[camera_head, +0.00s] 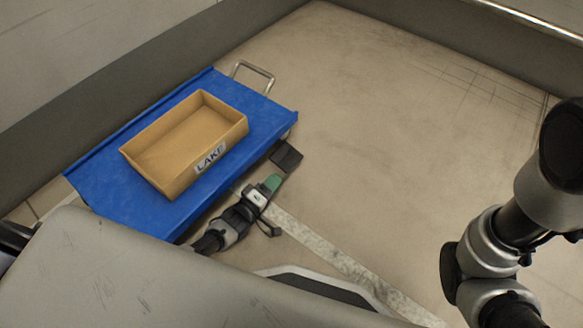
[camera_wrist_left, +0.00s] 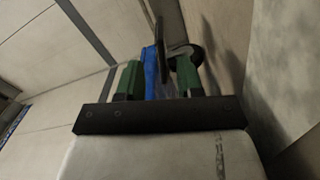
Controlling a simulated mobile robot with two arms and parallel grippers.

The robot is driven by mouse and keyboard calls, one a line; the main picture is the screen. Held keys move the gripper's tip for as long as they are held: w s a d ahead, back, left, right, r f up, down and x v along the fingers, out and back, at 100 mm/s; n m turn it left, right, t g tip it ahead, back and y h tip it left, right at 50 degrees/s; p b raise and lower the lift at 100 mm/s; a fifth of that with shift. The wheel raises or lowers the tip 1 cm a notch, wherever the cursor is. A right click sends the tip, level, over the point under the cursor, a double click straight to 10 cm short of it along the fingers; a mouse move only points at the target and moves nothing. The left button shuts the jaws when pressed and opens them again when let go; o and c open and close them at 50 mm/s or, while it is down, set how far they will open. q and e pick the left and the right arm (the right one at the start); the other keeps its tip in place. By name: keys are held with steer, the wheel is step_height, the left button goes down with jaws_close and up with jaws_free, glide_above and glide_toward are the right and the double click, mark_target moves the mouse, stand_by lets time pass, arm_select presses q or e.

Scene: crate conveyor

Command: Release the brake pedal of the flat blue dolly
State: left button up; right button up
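The flat blue dolly (camera_head: 258,112) stands at the left of the head view, with a metal loop handle (camera_head: 252,75) at its far end. Its brake pedal (camera_head: 286,155), a dark flat plate, sticks out from the dolly's right side near the floor. My left gripper (camera_head: 271,184) is just on the near side of the pedal, low, with green fingertips. In the left wrist view the fingers (camera_wrist_left: 158,78) stand apart. The dolly's blue edge (camera_wrist_left: 151,70) and a dark plate, apparently the pedal (camera_wrist_left: 162,38), show beyond the gap. My right gripper is out of view.
An open tan crate (camera_head: 160,182) labelled LAKE sits empty on the dolly. A wall with a dark lower band (camera_head: 110,95) runs along the dolly's far left side. The floor to the right of the dolly is clear. A dark wheel (camera_wrist_left: 192,52) shows behind one finger.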

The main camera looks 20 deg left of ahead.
mark_target(288, 167)
arm_select(q)
steer(key=b+x, duration=0.1)
steer(key=x, duration=0.1)
steer(key=b+x, duration=0.1)
steer(key=x, duration=0.2)
steer(key=b+x, duration=0.2)
steer(key=shift+w+f, duration=0.2)
steer(key=shift+f, duration=0.1)
steer(key=shift+w+d+r, duration=0.15)
steer(key=shift+w+d, duration=0.1)
steer(key=shift+w, duration=0.25)
jaws_close()
